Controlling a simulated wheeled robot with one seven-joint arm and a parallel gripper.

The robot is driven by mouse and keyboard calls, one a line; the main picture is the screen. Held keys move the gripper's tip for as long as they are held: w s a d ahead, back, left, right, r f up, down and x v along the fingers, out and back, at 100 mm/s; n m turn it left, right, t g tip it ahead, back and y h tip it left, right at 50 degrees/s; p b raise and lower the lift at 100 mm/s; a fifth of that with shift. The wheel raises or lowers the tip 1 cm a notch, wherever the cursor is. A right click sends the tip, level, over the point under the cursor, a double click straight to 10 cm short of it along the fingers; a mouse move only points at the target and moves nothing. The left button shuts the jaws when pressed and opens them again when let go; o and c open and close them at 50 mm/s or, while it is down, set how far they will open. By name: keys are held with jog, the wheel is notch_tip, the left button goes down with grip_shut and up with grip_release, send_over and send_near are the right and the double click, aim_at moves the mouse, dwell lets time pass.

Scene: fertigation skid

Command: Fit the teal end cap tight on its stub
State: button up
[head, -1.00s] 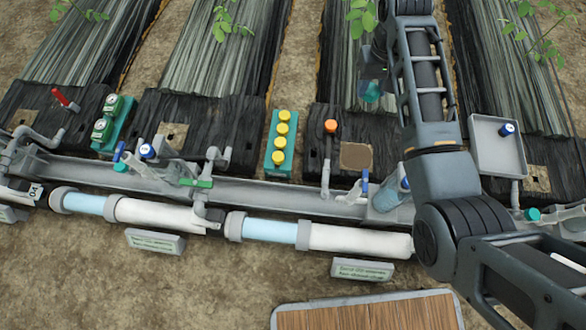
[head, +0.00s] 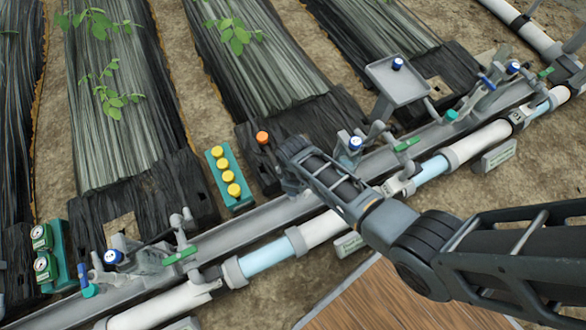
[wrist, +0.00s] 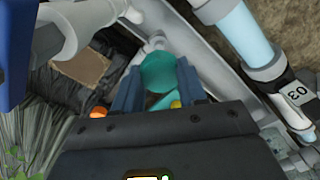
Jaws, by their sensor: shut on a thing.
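My gripper (wrist: 158,88) is shut on the teal end cap (wrist: 158,70), which sits between its two blue fingers in the wrist view. A pale grey pipe end (wrist: 154,44) shows just beyond the cap, close to it. I cannot tell whether cap and pipe end touch or whether this is the stub. In the head view my arm reaches down over the pipe line, right of the orange knob (head: 262,137). The gripper's fingers and the held cap are hidden there behind my arm.
Other teal caps (head: 451,115) (head: 89,291) show along the grey channel (head: 250,225). Blue-topped and green-handled valves stand close by. A yellow-knobbed teal block (head: 231,180) is to the left. A grey tray (head: 398,83) stands behind. A wooden board (head: 380,300) lies in front.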

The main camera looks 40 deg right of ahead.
jog(key=n+b, duration=0.1)
jog(key=n, duration=0.4)
jog(key=shift+f, duration=0.2)
jog(key=n+b, duration=0.2)
jog(key=n, duration=0.3)
jog(key=shift+f, duration=0.15)
jog(key=n+b, duration=0.1)
jog(key=n, duration=0.4)
jog(key=shift+f+b, duration=0.1)
jog(key=shift+b, duration=0.2)
jog(key=n+b, duration=0.2)
jog(key=n, duration=0.2)
jog(key=shift+f+n, duration=0.15)
jog(key=shift+n, duration=0.15)
jog(key=shift+f+b, duration=0.3)
jog(key=shift+f, duration=0.1)
jog(key=shift+f+b, duration=0.4)
jog(key=shift+f, duration=0.55)
jog(key=shift+f+b, duration=0.35)
jog(key=shift+f, duration=0.8)
jog(key=o, duration=0.8)
